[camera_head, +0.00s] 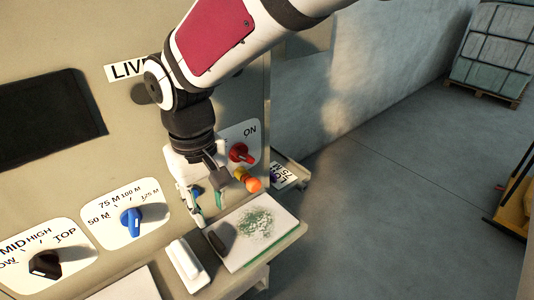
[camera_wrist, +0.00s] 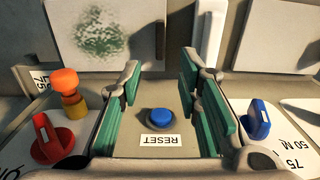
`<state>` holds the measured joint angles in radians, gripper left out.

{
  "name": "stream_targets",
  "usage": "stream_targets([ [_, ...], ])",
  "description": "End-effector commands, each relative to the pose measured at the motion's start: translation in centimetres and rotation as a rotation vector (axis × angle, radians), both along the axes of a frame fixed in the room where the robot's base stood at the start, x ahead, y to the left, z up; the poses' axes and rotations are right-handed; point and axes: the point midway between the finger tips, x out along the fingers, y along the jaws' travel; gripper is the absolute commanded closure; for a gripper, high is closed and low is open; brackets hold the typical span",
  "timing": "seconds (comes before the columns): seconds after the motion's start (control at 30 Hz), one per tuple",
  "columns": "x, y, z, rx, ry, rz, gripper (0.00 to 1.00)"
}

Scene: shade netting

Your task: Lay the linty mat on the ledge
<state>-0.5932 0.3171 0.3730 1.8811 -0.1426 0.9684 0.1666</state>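The linty mat (camera_head: 257,230) is a flat white square speckled with green lint. It lies on a pale shelf (camera_head: 275,254) that juts from the machine front; I take this shelf for the ledge, though no label confirms it. The mat also shows at upper left in the wrist view (camera_wrist: 88,32), with a dark grip at its edge (camera_wrist: 147,42). My gripper (camera_head: 207,198) is open and empty near the panel, above and behind the mat. In the wrist view its green-padded fingers (camera_wrist: 160,78) stand wide apart, with a blue RESET button (camera_wrist: 160,120) between them.
A white bar (camera_head: 187,264) lies beside the mat, and another white plate (camera_head: 130,287) lies farther left. A red knob (camera_head: 239,152), an orange-tipped fitting (camera_head: 252,184) and a blue knob (camera_head: 131,220) protrude near my gripper. Open floor (camera_head: 370,200) lies to the right.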

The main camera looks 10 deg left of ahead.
Motion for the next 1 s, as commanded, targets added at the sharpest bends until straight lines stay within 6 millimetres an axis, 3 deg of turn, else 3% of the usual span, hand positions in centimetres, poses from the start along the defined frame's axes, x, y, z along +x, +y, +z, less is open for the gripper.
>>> stream_targets([
  [0.13,0.5,-0.9,0.7,0.004,-0.014,-0.019,0.69],
  [0.23,1.6,-3.7,2.4,0.011,-0.048,-0.071,0.69],
  [0.4,3.1,-11.6,6.5,0.036,-0.137,-0.226,0.69],
  [0.5,3.1,-16.5,8.6,0.054,-0.192,-0.325,0.69],
  [0.67,1.5,-23.9,11.0,0.090,-0.273,-0.488,0.69],
  [0.8,-1.0,-29.3,12.1,0.130,-0.341,-0.627,0.69],
  [1.0,-4.7,-34.2,12.4,0.186,-0.422,-0.780,0.69],
])
